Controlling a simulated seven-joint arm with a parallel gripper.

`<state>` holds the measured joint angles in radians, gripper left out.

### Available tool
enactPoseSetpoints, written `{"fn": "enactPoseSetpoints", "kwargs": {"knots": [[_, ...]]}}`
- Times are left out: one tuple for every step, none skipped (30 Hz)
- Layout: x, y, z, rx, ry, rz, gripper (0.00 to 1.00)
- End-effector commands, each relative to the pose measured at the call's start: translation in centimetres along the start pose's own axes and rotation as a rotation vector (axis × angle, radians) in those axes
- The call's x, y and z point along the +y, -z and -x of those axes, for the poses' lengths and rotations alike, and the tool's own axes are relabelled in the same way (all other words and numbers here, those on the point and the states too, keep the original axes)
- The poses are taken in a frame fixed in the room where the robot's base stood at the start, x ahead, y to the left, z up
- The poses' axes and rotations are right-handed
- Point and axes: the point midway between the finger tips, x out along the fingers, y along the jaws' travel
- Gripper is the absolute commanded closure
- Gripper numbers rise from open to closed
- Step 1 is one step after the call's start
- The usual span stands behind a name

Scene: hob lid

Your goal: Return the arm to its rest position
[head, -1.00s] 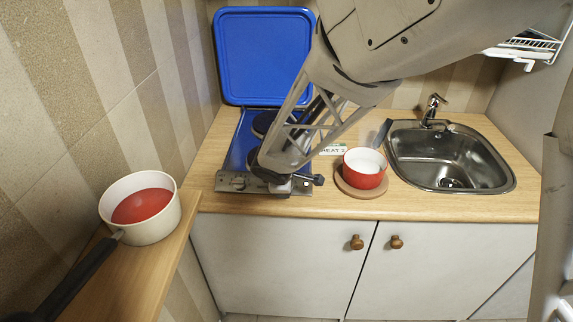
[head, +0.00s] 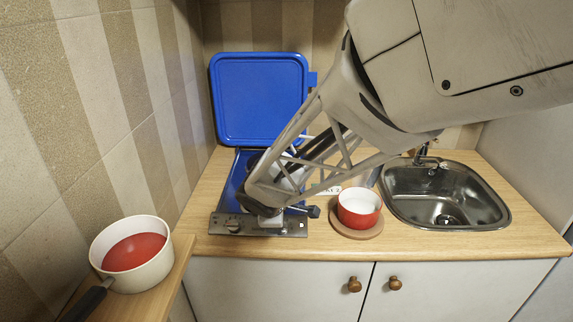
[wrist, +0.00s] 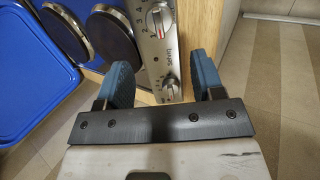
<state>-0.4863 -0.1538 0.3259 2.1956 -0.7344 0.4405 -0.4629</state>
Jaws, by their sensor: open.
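My arm reaches in from the upper right in the head view, ending over the front of the hob (head: 229,190). My gripper (wrist: 163,80) is open, its two blue-padded fingers apart in the wrist view with nothing held. The metal control panel (wrist: 158,45) shows beyond and between the fingers, with a knob (wrist: 172,90) close to them; I cannot tell whether they touch it. The blue hob lid (head: 258,97) stands raised behind the hob. Dark round hotplates (wrist: 110,35) show in the wrist view. My arm hides much of the hob in the head view.
A red cup (head: 359,215) stands on a round wooden coaster (head: 343,228) right of the hob. The sink (head: 485,212) and tap (head: 425,158) are further right. A white saucepan (head: 155,270) with red inside is on the left wooden ledge. Cupboard doors are below the counter.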

Motion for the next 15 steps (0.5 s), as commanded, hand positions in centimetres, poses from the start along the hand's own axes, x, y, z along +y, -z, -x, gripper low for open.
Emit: {"fn": "enactPoseSetpoints", "kwargs": {"knots": [[0.0,0.0,0.0,0.000,0.000,0.000,0.38],[0.0,0.0,0.0,0.000,0.000,0.000,0.38],[0.0,0.0,0.0,0.000,0.000,0.000,0.38],[0.0,0.0,0.0,0.000,0.000,0.000,0.38],[0.0,-0.1,0.0,0.000,0.000,-0.001,0.38],[0.0,-0.1,0.1,-0.001,0.000,-0.005,0.38],[0.0,-0.3,0.1,-0.002,0.001,-0.009,0.38],[0.0,-0.4,0.2,-0.004,0.001,-0.016,0.38],[0.1,-0.8,0.4,-0.007,0.002,-0.027,0.38],[0.1,-1.1,0.6,-0.010,0.003,-0.039,0.38],[0.1,-1.5,0.8,-0.013,0.004,-0.054,0.38],[0.1,-2.1,1.2,-0.018,0.006,-0.079,0.38],[0.0,-2.6,1.5,-0.023,0.008,-0.100,0.38],[-0.1,-3.2,1.8,-0.028,0.012,-0.124,0.38],[-0.1,-4.2,2.3,-0.037,0.016,-0.160,0.38]]}}
